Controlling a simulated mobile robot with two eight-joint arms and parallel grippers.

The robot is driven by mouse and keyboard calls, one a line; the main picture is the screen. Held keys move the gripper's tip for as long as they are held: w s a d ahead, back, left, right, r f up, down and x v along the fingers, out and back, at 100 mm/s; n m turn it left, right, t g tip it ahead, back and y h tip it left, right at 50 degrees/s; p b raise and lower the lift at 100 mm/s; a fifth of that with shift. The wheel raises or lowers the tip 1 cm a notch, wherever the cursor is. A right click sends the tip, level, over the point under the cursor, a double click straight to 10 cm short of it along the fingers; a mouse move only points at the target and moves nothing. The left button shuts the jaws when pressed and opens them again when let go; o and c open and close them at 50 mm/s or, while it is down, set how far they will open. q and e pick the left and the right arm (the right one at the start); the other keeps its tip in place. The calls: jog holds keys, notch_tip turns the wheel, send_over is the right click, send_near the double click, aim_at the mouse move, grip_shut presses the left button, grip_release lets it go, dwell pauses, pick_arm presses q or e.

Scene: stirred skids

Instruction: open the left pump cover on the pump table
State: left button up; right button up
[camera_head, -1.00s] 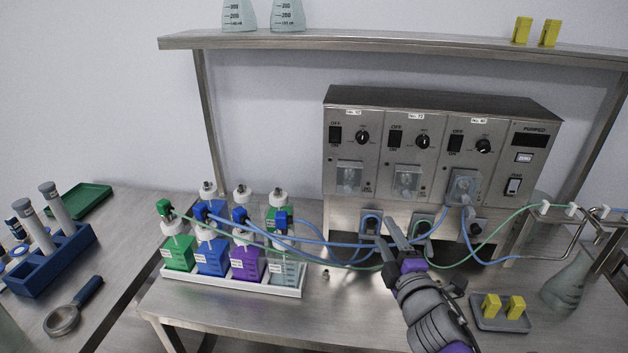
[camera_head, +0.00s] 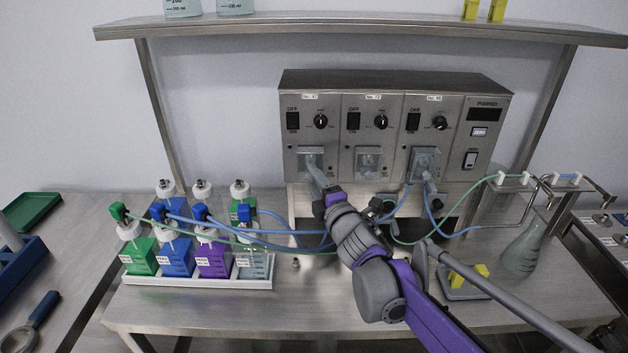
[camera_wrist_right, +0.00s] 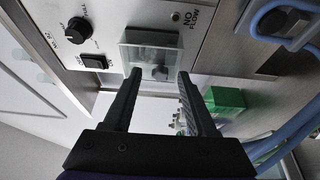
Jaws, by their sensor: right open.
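The pump table carries a steel pump unit (camera_head: 395,125) with three clear pump covers in a row. The left pump cover (camera_head: 310,155) is a small clear plate over the left pump head, and it looks closed. It also shows in the right wrist view (camera_wrist_right: 150,52), with a round knob behind or on it. My right gripper (camera_head: 314,176) is at the lower edge of this cover. In the right wrist view its two fingers (camera_wrist_right: 159,74) are apart, on either side of the cover's lower part, with nothing held. I cannot tell whether they touch it. My left gripper is out of view.
A white tray (camera_head: 200,283) of capped bottles stands left of the unit. Blue and green tubes run from the bottles past my right arm. The middle cover (camera_head: 369,160) and right cover (camera_head: 424,163) are close by. A flask (camera_head: 522,250) stands at the right.

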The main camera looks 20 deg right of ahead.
jog(key=shift+w, duration=0.25)
grip_shut()
dwell(1.4)
